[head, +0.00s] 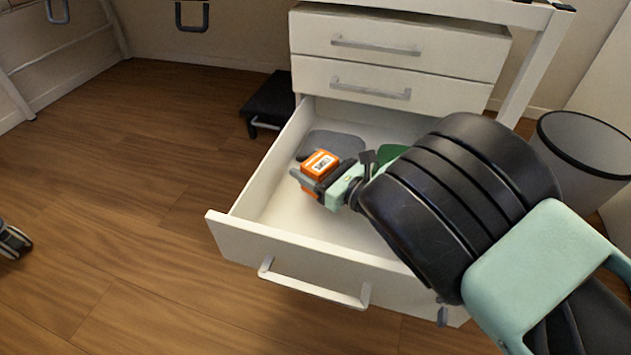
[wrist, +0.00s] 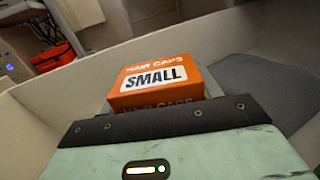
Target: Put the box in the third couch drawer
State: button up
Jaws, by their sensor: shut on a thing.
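The box is orange with a white label reading "SMALL" (head: 322,163); it also shows large in the wrist view (wrist: 155,80). My gripper (head: 316,180) is shut on the box and holds it within the outline of the open bottom drawer (head: 262,190). I cannot tell whether the box touches the drawer floor. The drawer is white, pulled far out, with a bar handle (head: 312,290). Its right side is hidden behind my arm. In the wrist view the drawer's pale walls (wrist: 75,75) surround the box.
Two shut drawers (head: 400,45) sit above the open one. A grey item (head: 332,142) and a green item (head: 392,153) lie in the drawer. A black low object (head: 268,103) stands left of the cabinet, and a grey bin (head: 585,150) at the right. The wooden floor at left is mostly clear.

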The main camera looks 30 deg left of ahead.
jog(key=shift+f+b, duration=0.6)
jog(key=shift+f, duration=0.75)
jog(key=shift+f, duration=0.15)
jog(key=o, duration=1)
jog(key=shift+d+r, duration=0.2)
jog(key=shift+d, duration=0.05)
jog(key=d+p, duration=0.1)
jog(key=d, duration=0.1)
jog(key=d+p, duration=0.2)
jog(key=s+d+p, duration=0.1)
jog(key=d, duration=0.1)
jog(key=shift+d+f+p, duration=0.1)
jog(key=shift+d+p, duration=0.2)
jog(key=shift+d, duration=0.2)
